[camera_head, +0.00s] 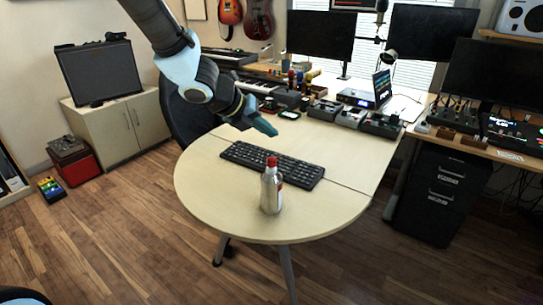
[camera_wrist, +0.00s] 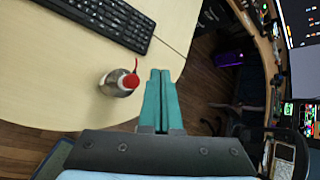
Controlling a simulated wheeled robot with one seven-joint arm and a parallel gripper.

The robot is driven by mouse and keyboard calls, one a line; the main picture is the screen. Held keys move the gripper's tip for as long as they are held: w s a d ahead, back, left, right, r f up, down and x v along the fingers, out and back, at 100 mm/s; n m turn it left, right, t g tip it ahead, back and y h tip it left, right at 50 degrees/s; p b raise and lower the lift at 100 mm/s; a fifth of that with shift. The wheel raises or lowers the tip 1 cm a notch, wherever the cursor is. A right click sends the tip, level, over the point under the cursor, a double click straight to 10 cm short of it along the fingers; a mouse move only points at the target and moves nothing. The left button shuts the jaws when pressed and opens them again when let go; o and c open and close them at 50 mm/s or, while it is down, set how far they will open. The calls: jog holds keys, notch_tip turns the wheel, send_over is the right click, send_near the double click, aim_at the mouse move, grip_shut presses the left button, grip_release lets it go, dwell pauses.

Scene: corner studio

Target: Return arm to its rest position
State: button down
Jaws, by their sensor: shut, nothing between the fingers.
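My arm reaches in from the top left of the head view. My gripper (camera_head: 265,124) is shut and empty, held above the table beyond the black keyboard. In the wrist view its two teal fingers (camera_wrist: 160,82) lie together with nothing between them. A silver bottle (camera_head: 272,192) with a red cap stands upright on the rounded end of the table. The bottle (camera_wrist: 117,82) also shows in the wrist view, left of the fingers and apart from them.
The black keyboard (camera_head: 272,165) lies on the pale wooden table (camera_head: 215,195), behind the bottle. Monitors (camera_head: 320,35), audio gear and a music keyboard stand along the back desks. A black chair (camera_head: 185,118) is under my arm. The floor at the front left is open.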

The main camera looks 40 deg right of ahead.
dwell(0.3)
jog(key=w+a+m+t+y, duration=0.1)
jog(key=w+a+m, duration=0.25)
jog(key=a, duration=0.25)
jog(key=w+a+m+y, duration=0.1)
jog(key=w+a+m, duration=0.1)
jog(key=a+m, duration=0.35)
jog(key=a+m+y, duration=0.3)
jog(key=a+m, duration=0.6)
jog(key=a, duration=0.9)
jog(key=s+a+f+m+t+y, duration=0.1)
jog(key=a+m+y, duration=0.3)
jog(key=a+m, duration=0.5)
jog(key=a, duration=0.9)
jog(key=shift+s+a+f, duration=0.2)
jog(key=shift+f, duration=0.05)
jog(key=shift+d, duration=0.1)
